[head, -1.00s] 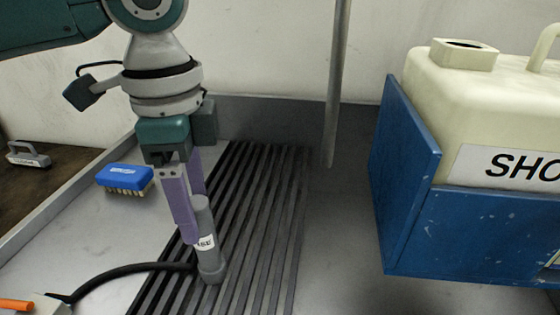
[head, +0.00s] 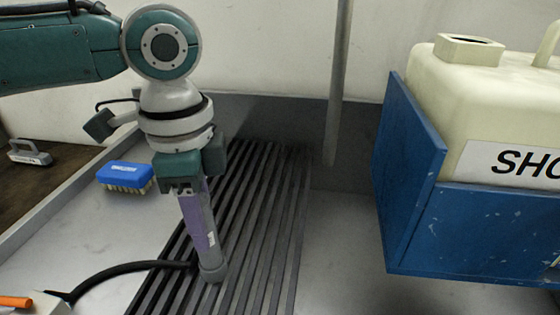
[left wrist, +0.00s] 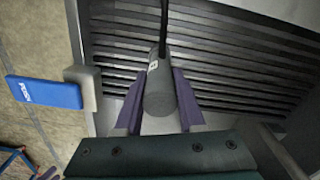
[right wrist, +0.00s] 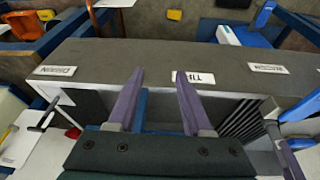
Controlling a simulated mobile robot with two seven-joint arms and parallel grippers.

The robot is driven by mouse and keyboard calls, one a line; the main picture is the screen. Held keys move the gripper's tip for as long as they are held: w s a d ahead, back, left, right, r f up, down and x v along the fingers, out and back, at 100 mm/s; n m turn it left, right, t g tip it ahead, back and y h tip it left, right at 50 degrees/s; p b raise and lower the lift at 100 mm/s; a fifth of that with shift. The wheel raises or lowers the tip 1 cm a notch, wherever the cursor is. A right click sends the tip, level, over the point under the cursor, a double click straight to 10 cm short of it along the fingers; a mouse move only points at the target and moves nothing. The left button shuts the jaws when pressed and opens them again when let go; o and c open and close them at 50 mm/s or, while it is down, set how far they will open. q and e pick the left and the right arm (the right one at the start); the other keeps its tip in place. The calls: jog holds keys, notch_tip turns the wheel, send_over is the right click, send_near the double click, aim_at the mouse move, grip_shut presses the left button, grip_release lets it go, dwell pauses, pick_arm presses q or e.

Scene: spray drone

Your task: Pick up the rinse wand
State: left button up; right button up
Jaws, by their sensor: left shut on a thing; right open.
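In the left wrist view the wand (left wrist: 160,95) lies between the two fingers (left wrist: 160,100). My right gripper (right wrist: 158,80) shows only in the right wrist view, open and empty above a grey surface with white labels.
A blue brush (head: 125,176) lies left of the grate (head: 262,200). A blue holder (head: 470,235) with a cream tank (head: 480,100) stands at the right. A grey vertical pole (head: 338,90) rises behind. An orange thing (head: 15,302) is at the lower left.

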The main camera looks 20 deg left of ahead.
pick_arm(q)
grip_shut()
notch_tip(320, 180, up, 38)
jog(key=p, duration=2.5)
jog(key=shift+f+p, duration=0.2)
jog(key=shift+p, duration=0.1)
jog(key=shift+f, duration=0.15)
jog(key=shift+f, duration=0.85)
